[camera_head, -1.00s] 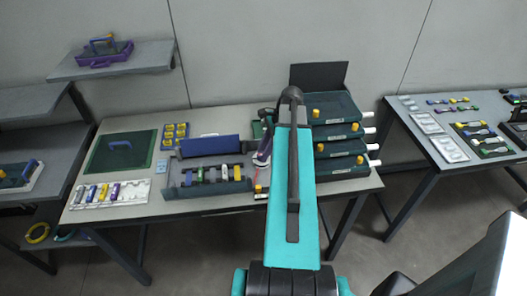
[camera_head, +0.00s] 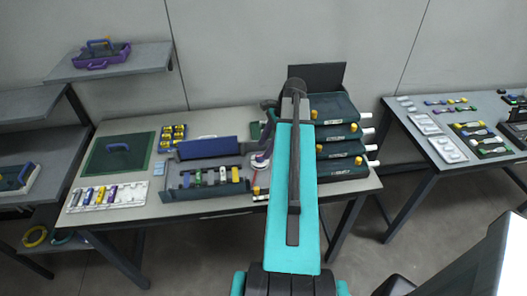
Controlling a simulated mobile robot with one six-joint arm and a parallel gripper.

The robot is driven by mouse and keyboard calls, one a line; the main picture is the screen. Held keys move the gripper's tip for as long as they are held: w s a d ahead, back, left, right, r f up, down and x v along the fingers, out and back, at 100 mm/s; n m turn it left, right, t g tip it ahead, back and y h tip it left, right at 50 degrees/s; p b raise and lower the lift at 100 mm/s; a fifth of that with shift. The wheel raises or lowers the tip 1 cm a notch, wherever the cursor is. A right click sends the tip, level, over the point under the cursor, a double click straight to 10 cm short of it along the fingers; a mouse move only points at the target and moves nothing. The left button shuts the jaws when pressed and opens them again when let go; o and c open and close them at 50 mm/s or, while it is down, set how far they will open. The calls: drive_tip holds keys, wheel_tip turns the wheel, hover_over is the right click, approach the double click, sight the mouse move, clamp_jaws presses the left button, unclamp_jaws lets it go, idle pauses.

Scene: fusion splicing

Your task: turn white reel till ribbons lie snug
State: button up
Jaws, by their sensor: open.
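My arm reaches up the middle of the view, and its wrist bends down on the left side of the stacked trays. My gripper (camera_head: 264,150) is small and partly hidden by its own wrist; it is open, beside the right end of the open case. A small round white piece with a purple edge, perhaps the white reel (camera_head: 260,162), shows right at the fingertips. I cannot tell whether they touch. No ribbons can be made out at this size. The open dark case (camera_head: 205,190) with a blue back panel (camera_head: 207,147) holds several coloured pieces.
Stacked dark trays (camera_head: 337,146) with yellow knobs and white side ends stand right of my wrist. A green mat (camera_head: 102,165), a yellow-celled tray (camera_head: 172,137) and a white rack (camera_head: 76,206) lie left. Another table (camera_head: 442,170) stands right, shelves (camera_head: 115,60) left.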

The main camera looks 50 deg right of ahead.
drive_tip(key=b+v, duration=0.1)
drive_tip(key=v, duration=0.9)
drive_tip(key=shift+b, duration=0.4)
drive_tip(key=shift+r, duration=0.1)
